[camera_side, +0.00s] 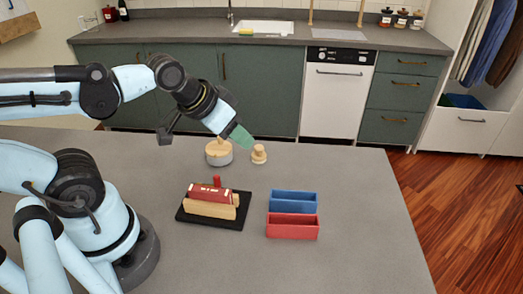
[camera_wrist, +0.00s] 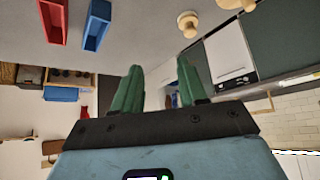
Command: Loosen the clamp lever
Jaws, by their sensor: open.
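In the side view a clamp-like device (camera_side: 209,207) sits on a black base plate (camera_side: 187,216), with a wooden block in front and a red body behind. A small red upright piece (camera_side: 217,181), which looks like the lever, stands up from its top. My gripper (camera_side: 241,136) is up and behind the device, above the back of the table, and not touching it. In the wrist view its green fingers (camera_wrist: 158,85) are spread apart with nothing between them. The clamp device is not in the wrist view.
A blue bin (camera_side: 294,201) and a red bin (camera_side: 292,226) stand right of the device. A round wood-topped pot (camera_side: 218,154) and a small wooden knob (camera_side: 259,154) stand near the table's back edge, close to my gripper. The table's right and front are clear.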

